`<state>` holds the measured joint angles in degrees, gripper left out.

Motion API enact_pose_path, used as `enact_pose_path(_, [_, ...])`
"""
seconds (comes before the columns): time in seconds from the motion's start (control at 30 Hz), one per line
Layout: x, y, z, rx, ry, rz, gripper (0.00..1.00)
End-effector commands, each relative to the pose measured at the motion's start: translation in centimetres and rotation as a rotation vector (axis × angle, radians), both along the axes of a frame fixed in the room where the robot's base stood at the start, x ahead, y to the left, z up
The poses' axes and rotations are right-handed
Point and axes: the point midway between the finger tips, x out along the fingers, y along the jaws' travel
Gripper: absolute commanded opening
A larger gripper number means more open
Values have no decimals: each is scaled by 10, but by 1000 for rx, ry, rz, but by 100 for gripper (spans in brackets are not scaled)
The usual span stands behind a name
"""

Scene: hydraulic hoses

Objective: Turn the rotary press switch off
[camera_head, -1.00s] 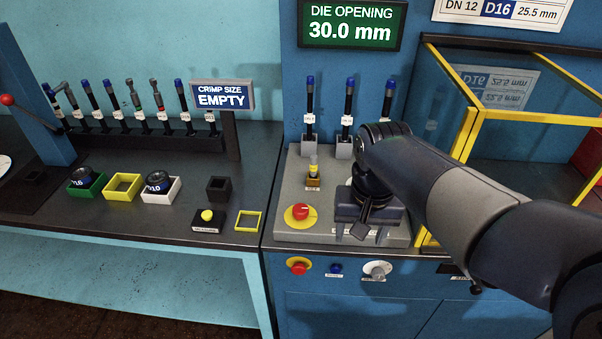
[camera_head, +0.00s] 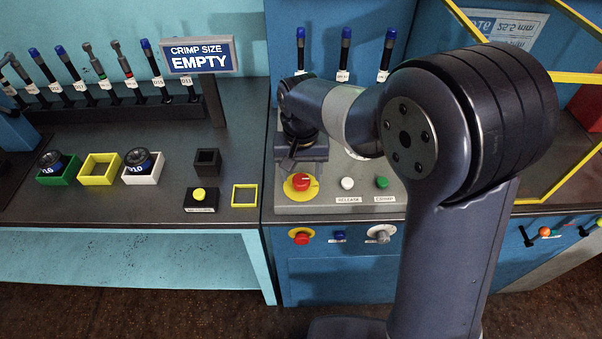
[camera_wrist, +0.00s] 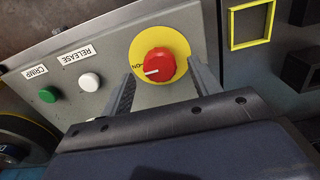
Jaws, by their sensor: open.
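The rotary press switch (camera_head: 301,183) is a red knob on a yellow round plate at the front left of the grey press panel. In the wrist view the red knob (camera_wrist: 160,66) has a white line pointing left towards an "ON" mark. My gripper (camera_wrist: 161,72) is open, and its two fingers flank the knob in that view. I cannot tell whether they touch it. In the head view my gripper (camera_head: 287,163) is small and dark, just above and behind the switch.
A white RELEASE button (camera_head: 347,183) and a green CRIMP button (camera_head: 382,183) sit right of the switch. A red button (camera_head: 301,236) and a grey knob (camera_head: 380,233) are on the front face below. An empty yellow frame (camera_head: 244,195) lies on the left bench.

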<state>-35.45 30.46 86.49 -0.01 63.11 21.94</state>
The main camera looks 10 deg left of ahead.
Motion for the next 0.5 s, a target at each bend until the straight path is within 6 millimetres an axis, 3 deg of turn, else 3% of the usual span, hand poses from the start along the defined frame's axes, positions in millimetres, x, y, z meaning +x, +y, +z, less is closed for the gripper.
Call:
enact_pose_path(0.2, [0,0,-18,0,1,0,59])
enact_pose_path(0.5, [0,0,-20,0,-1,0,58])
